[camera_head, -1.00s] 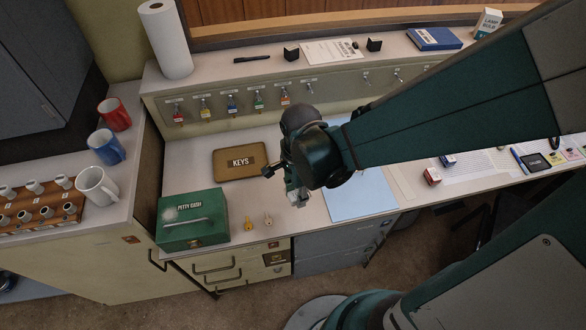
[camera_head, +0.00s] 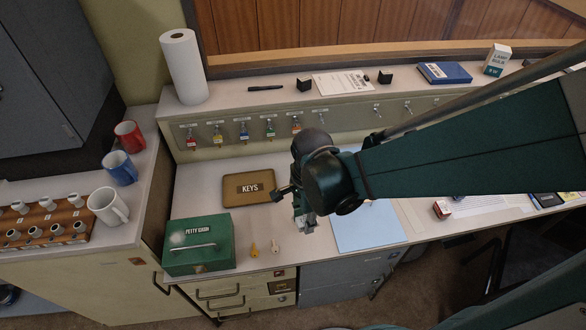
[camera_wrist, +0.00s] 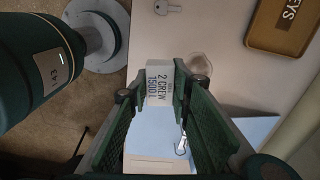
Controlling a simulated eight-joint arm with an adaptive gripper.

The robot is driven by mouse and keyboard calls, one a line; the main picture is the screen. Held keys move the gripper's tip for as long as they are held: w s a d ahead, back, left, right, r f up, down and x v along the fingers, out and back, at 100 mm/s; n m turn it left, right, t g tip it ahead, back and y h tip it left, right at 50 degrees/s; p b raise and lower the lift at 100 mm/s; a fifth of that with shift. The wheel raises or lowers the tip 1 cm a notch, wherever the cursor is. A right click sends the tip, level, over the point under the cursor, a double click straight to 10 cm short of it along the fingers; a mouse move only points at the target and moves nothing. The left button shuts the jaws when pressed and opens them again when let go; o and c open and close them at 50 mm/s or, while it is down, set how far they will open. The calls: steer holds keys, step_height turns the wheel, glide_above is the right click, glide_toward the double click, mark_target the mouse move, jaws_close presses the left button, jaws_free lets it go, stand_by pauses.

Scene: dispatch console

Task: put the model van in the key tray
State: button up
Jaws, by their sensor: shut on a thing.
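My gripper (camera_head: 305,224) is over the desk, to the right of and nearer than the key tray. In the wrist view my gripper (camera_wrist: 158,92) is shut on a pale, box-shaped thing printed "2 CREW 1500", which I take as the model van (camera_wrist: 160,82). The fingers press its two sides. In the head view only a small grey-white bit of it shows at the fingertips. The brown key tray (camera_head: 233,199), labelled "KEYS", lies flat and looks empty. It also shows at the top right of the wrist view (camera_wrist: 272,40).
A green petty cash box (camera_head: 200,255) stands left of and nearer than the tray. A brass key (camera_head: 254,249) and a silver key (camera_head: 275,248) lie between box and gripper. A blue sheet (camera_head: 370,230) lies right. Tagged keys hang behind.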

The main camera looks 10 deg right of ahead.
steer(key=shift+w, duration=0.1)
steer(key=w+a+r+p, duration=0.1)
steer(key=w+a, duration=0.2)
steer(key=w, duration=0.3)
steer(key=w+a+r, duration=0.1)
steer(key=w+a, duration=0.3)
steer(key=w, duration=0.2)
steer(key=m+p, duration=0.2)
glide_above(250, 188)
steer(key=f, duration=0.1)
steer(key=shift+f, duration=0.15)
steer(key=shift+f+b, duration=0.85)
steer(key=shift+f, duration=2.25)
steer(key=shift+f, duration=0.1)
steer(key=shift+f+b, duration=0.4)
steer(key=shift+f, duration=1.4)
steer(key=shift+f, duration=0.1)
